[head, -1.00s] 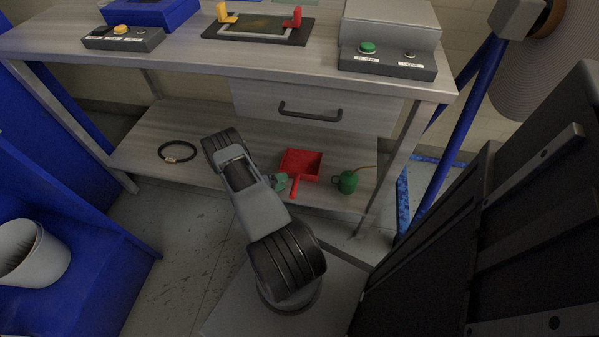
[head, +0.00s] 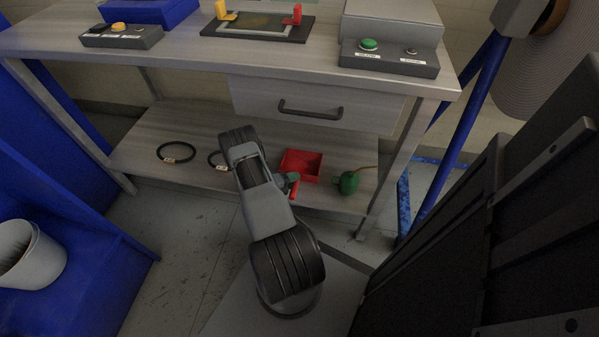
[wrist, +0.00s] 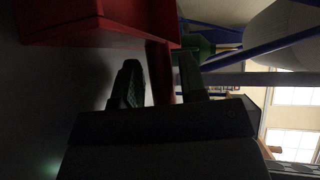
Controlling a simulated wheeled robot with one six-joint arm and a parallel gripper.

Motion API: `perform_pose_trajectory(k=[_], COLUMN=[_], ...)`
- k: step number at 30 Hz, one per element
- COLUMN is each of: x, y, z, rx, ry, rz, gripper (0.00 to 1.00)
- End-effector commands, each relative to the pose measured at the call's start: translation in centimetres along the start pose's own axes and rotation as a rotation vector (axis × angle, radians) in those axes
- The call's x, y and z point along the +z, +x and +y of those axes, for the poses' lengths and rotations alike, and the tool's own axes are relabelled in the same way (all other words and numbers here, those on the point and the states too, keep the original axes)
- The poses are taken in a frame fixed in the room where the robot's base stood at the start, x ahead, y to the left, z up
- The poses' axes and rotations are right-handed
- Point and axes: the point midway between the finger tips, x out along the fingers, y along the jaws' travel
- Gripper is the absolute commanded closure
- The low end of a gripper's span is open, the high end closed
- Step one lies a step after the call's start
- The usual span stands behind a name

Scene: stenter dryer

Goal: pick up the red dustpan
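The red dustpan (head: 301,166) lies on the lower shelf of the bench, right of my arm. My gripper (head: 291,181) is at its handle, which it partly covers in the head view. In the wrist view the dustpan's pan (wrist: 100,22) is at the upper left, and its handle (wrist: 160,72) runs down between the two fingers of my gripper (wrist: 160,68). The fingers are apart. A gap shows between the left finger and the handle; contact at the right finger cannot be told.
A green can-like object (head: 349,182) with a thin spout stands right of the dustpan. A black ring (head: 176,152) and a second ring (head: 215,160) lie to the left. A drawer (head: 305,104) hangs above the shelf. A bench leg (head: 392,170) stands at the right.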

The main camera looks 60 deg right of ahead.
Motion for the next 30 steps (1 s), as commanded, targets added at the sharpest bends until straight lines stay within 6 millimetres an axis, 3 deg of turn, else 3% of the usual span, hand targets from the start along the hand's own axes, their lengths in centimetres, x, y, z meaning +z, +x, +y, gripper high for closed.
perform_pose_trajectory(k=[12, 23, 30], x=[0.0, 0.1, 0.2], y=[0.0, -0.1, -1.0], z=[0.0, -0.6, -3.9], rx=[0.000, -0.001, -0.001], ry=[0.000, 0.000, 0.000], rz=[0.000, 0.000, -0.001], gripper=[1.00, 1.00, 1.00])
